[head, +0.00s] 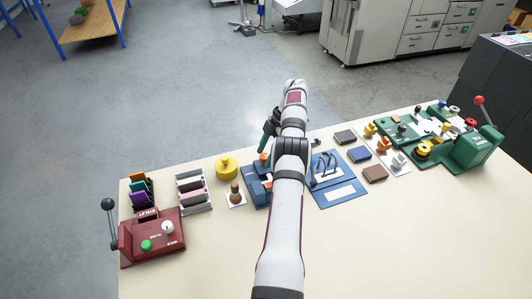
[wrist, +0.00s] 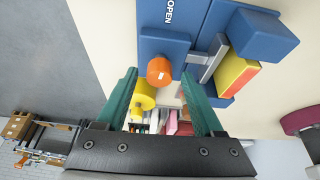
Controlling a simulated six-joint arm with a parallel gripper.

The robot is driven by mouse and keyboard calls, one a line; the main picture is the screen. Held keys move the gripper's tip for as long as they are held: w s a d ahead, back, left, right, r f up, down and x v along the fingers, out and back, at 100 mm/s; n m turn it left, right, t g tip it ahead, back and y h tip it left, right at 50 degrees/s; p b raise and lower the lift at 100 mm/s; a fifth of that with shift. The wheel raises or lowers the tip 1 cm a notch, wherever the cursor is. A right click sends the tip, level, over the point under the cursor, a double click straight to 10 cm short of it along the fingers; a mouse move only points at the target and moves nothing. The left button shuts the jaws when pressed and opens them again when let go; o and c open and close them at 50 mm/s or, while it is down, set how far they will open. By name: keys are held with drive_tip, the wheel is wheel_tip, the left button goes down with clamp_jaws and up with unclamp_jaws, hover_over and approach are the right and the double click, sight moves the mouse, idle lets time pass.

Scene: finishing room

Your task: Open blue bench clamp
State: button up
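The blue bench clamp (head: 258,188) lies on the table, partly hidden behind my arm. In the wrist view the blue clamp (wrist: 185,45) shows the word OPEN, an orange round knob (wrist: 159,70), a grey bar (wrist: 207,58) and a blue block (wrist: 265,37). A yellow and red piece (wrist: 236,74) sits beside the bar and block. My gripper (wrist: 159,77) is open, its green fingers on either side of the knob in the picture. Whether they touch the knob, I cannot tell. In the head view my gripper (head: 265,147) points down just above the orange knob (head: 264,159).
A yellow round weight (head: 226,168) and a wooden stamp-like piece (head: 235,192) stand left of the clamp. A blue board (head: 338,194) lies right of my arm. A red box with a lever (head: 152,238) and a green machine (head: 472,150) stand at the ends. The front tabletop is clear.

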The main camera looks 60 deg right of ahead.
drive_tip(key=s+a+r, duration=0.1)
drive_tip(key=s+r, duration=1)
drive_tip(key=shift+s, duration=0.3)
